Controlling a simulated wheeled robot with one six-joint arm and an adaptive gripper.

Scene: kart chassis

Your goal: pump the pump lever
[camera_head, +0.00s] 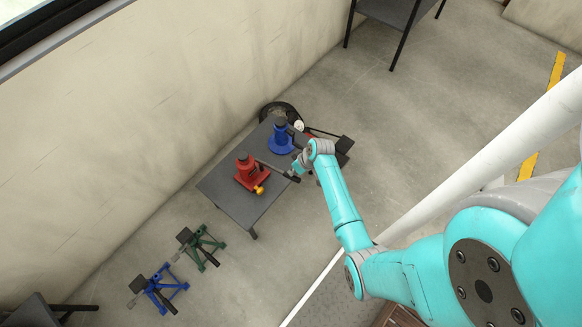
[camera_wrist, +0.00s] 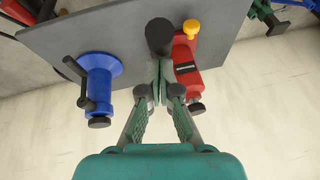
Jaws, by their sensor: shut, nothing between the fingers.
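The red bottle jack (camera_head: 247,172) with a yellow knob (camera_head: 261,190) stands on a dark grey table. Its dark pump lever (camera_head: 273,167) reaches right to my gripper (camera_head: 293,174). In the wrist view, the red jack (camera_wrist: 186,62) is just right of the fingers. A black round lever end (camera_wrist: 160,34), seen nearly end-on, appears at the fingertips of my gripper (camera_wrist: 167,64). The fingers are shut together with nothing between them. They look close to the lever; I cannot tell whether they touch it.
A blue bottle jack (camera_head: 281,138) stands behind the red one on the table (camera_head: 226,198). It also shows left of the fingers in the wrist view (camera_wrist: 100,75). Green (camera_head: 200,243) and blue (camera_head: 157,289) stands are on the floor at lower left. A wall runs behind; floor at right is open.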

